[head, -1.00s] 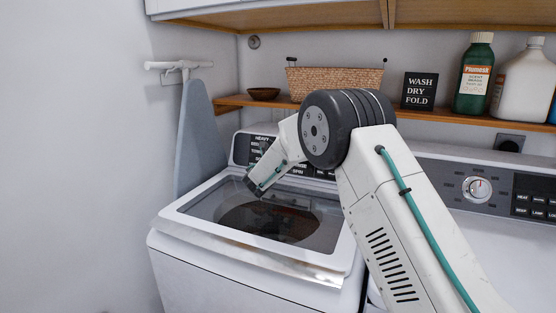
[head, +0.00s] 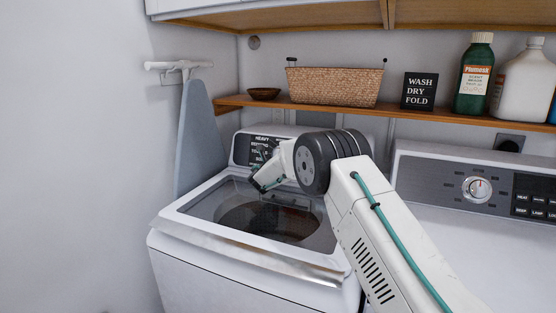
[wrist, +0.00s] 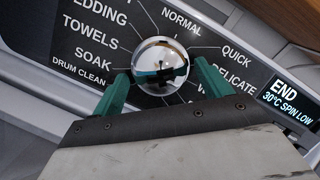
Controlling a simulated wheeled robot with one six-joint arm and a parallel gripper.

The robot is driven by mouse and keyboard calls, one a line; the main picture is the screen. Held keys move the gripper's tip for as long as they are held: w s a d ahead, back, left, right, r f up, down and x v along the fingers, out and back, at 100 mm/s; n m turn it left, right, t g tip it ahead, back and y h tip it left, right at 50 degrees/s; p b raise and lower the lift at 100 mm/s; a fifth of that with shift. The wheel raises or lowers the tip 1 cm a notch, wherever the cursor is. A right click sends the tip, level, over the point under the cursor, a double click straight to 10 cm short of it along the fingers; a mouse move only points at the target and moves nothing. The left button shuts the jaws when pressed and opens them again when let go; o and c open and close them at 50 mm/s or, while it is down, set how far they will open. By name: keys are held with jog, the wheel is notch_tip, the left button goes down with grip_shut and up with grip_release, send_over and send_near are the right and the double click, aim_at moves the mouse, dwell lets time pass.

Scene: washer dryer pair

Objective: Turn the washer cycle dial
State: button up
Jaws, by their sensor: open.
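The washer (head: 190,265) stands at the left with its dark glass lid closed and its black control panel (head: 250,148) at the back. In the wrist view the cycle dial (wrist: 160,66) is a round chrome knob, ringed by printed labels such as NORMAL, TOWELS and SOAK. My gripper (wrist: 161,72) is open, with one teal finger on each side of the knob's lower half. I cannot tell whether the fingers touch it. In the head view my gripper (head: 259,182) is in front of the panel, and my arm hides the dial.
A lit display (wrist: 290,103) reading END, 30°C SPIN LOW is right of the dial. The dryer (head: 450,240) with its own knob (head: 477,188) stands at the right. A wooden shelf (head: 330,106) above holds a basket (head: 333,86), a sign and bottles. An ironing board (head: 198,135) leans at the left.

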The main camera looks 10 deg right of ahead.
jog(key=c, duration=1)
